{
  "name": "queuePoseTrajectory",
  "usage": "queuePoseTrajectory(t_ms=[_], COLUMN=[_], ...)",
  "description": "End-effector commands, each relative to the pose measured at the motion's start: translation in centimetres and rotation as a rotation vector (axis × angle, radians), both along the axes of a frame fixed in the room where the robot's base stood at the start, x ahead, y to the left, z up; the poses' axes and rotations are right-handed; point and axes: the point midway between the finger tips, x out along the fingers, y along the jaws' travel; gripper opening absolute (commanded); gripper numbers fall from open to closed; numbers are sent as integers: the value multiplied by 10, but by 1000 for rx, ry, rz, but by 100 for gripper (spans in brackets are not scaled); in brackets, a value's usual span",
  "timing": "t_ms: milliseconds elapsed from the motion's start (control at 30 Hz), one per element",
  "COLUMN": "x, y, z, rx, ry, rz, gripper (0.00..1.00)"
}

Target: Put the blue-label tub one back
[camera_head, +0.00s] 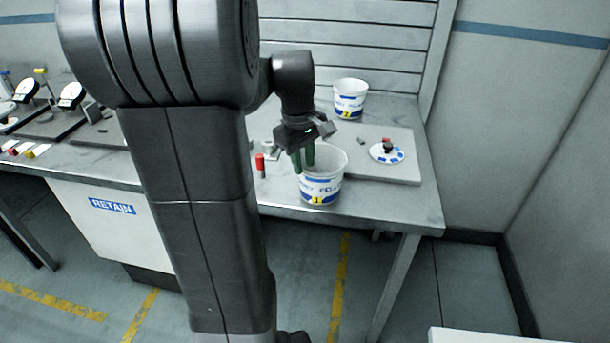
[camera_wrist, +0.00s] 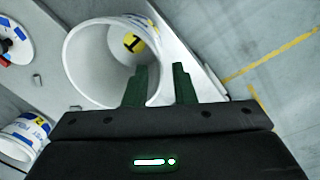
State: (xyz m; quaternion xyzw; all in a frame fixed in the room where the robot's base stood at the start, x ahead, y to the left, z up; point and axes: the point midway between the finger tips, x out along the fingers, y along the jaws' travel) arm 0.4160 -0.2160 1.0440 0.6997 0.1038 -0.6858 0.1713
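The blue-label tub one (camera_head: 328,190), white with a yellow "1" tag, stands upright near the bench's front edge. My gripper (camera_head: 304,160) is at the tub's left rim in the head view, pointing down. Its green fingers (camera_wrist: 160,78) are apart and straddle the rim, one inside the tub and one outside. Contact with the wall cannot be made out.
A second tub (camera_head: 350,104), tagged "2", stands behind on the bench. A grey board (camera_head: 400,172) carries a white disc (camera_head: 374,153) with blue labels. A red-capped stick (camera_head: 260,164) stands left of tub one. Dial instruments (camera_head: 71,96) are far left. My arm hides the bench's middle.

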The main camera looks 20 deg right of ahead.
Motion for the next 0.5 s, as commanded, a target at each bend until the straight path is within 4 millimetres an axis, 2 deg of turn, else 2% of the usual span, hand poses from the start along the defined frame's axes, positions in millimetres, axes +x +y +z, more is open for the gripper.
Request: queuePoseTrajectory(t_ms=[33,200,500], x=[0,-1,-2], y=[1,3,4], z=[12,35,44], rx=[-1,0,0], ry=[-5,-2,0], rz=[0,1,1], gripper=[24,24,24])
